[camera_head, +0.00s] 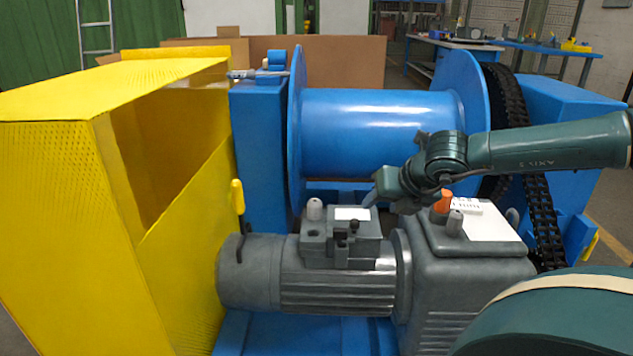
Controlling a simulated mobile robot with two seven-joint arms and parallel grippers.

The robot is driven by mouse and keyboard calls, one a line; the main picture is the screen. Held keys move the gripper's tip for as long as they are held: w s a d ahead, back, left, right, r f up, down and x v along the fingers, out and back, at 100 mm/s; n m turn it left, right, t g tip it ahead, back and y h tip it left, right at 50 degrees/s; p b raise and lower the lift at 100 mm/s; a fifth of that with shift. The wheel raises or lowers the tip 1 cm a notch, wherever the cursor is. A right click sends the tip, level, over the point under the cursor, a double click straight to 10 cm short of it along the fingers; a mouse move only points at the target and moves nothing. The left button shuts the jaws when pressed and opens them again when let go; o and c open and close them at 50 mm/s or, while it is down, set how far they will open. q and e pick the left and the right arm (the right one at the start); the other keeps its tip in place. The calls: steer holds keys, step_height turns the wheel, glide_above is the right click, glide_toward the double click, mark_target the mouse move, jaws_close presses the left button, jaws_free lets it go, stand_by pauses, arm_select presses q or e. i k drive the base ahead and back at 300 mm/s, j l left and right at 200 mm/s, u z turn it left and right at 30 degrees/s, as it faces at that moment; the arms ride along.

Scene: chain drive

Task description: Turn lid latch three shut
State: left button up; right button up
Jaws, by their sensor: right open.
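My right gripper (372,194) comes in from the right on its dark green arm. It is open, with its fingertips just above the back right edge of the grey terminal box (318,246) on top of the motor (252,271). I cannot tell whether the fingertips touch anything. The box has a lid with a white label (352,214) and small dark and grey fittings (343,238). I cannot tell which fitting is lid latch three or how it stands. My left gripper is not in view.
A grey gearbox (462,275) with an orange cap (443,201) stands right of the motor. A blue drum (375,125) lies behind, with a black chain (541,215) at its right. A big yellow guard (190,260) with a yellow handle (238,197) fills the left.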

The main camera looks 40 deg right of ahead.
mark_target(340, 235)
steer(key=k, duration=1)
